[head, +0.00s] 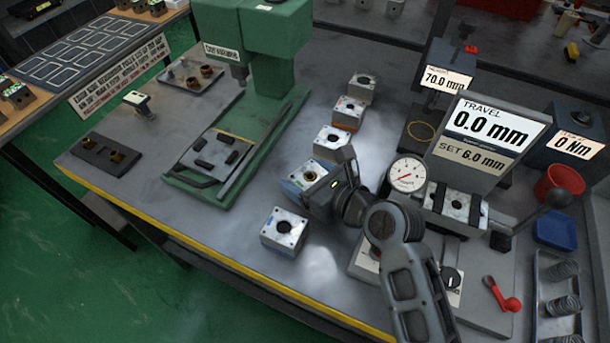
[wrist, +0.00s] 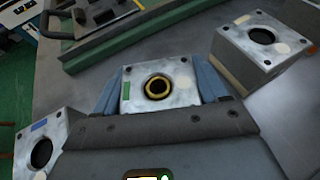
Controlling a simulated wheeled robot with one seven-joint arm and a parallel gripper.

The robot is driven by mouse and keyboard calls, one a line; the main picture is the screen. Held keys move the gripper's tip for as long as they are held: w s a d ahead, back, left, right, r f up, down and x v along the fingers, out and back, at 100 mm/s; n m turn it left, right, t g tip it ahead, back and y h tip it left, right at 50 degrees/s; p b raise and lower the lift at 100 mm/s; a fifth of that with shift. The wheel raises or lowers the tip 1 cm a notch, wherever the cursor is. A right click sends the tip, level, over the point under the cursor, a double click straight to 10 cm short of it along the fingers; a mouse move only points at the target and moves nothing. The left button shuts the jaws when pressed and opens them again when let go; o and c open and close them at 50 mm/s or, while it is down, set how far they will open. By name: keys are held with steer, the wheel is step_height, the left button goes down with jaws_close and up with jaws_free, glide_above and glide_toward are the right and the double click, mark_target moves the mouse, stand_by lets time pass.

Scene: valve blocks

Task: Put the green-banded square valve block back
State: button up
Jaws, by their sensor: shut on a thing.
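The held valve block (wrist: 134,101) is a pale square block with a green mark on its top face and a gold ring in its bore. My gripper (wrist: 160,92) is shut on it, with a blue-grey finger on each side. In the head view the block (head: 309,173) sits at the tip of my gripper (head: 309,180), within a line of similar blocks. Its top face is level or nearly so. Its lower part is mostly hidden, so I cannot tell whether it touches the table.
A green press (head: 262,75) is at left. A dial gauge (head: 406,173) and a test stand (head: 482,140) are at right.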

steer(key=o, duration=1.3)
steer(key=shift+c, duration=0.2)
steer(key=shift+s+d+r, duration=0.1)
steer(key=shift+r, duration=0.05)
steer(key=v, duration=0.7)
steer(key=shift+s+d, duration=0.1)
